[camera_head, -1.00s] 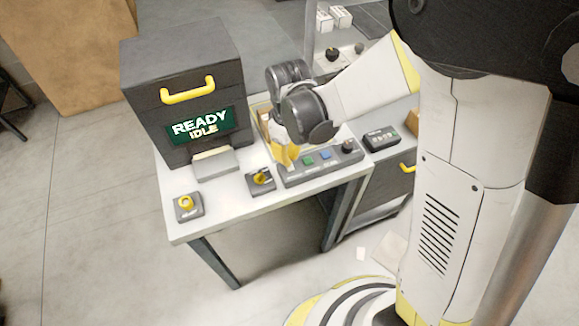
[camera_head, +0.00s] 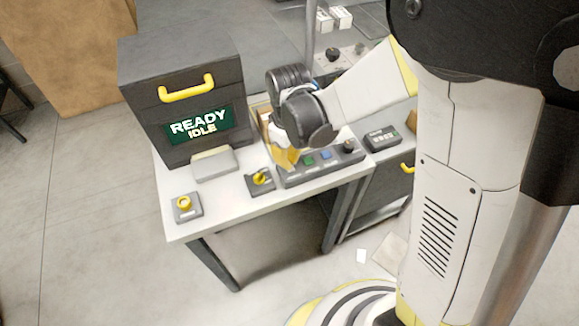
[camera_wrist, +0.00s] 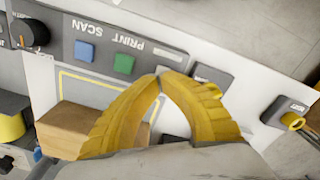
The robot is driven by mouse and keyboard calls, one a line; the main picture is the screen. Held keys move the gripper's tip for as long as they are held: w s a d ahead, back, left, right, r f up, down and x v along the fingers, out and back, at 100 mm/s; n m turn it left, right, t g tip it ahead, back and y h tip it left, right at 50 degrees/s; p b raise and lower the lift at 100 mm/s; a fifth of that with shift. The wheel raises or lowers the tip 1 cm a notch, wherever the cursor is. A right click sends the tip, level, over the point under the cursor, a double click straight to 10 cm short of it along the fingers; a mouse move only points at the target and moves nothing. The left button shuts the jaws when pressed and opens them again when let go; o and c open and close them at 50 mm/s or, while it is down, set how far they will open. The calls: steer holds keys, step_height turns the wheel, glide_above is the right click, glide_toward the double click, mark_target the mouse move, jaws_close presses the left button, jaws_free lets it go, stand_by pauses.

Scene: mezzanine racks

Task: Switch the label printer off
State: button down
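The label printer (camera_head: 185,95) is a dark box on the white table, with a yellow handle and a green screen (camera_head: 200,124) reading "READY IDLE". In front of it sits a small grey box with a yellow rotary knob (camera_head: 261,178), partly behind my finger in the wrist view (camera_wrist: 212,78). To its right is a grey panel (camera_head: 320,165) with green and blue buttons and a black knob; the wrist view shows "PRINT" and "SCAN" there. My gripper (camera_wrist: 160,75) has its yellow fingertips together, with nothing seen between them, over the near edge of this panel.
A grey box with a round yellow button (camera_head: 185,204) stands at the table's front left; "RESET" shows by it in the wrist view (camera_wrist: 291,119). A dark box (camera_head: 382,138) sits right of the panel. A cardboard box (camera_wrist: 68,127) lies beside my fingers.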

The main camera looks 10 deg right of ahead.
steer(key=shift+r+p, duration=2.45)
steer(key=shift+r, duration=1)
steer(key=s+d+r+m+t+b, duration=0.5)
steer(key=s+d+r+m+t, duration=0.2)
steer(key=s+d+r+m, duration=0.2)
steer(key=s+d+r, duration=0.2)
steer(key=d, duration=0.2)
steer(key=shift+d, duration=0.25)
steer(key=shift+w, duration=0.1)
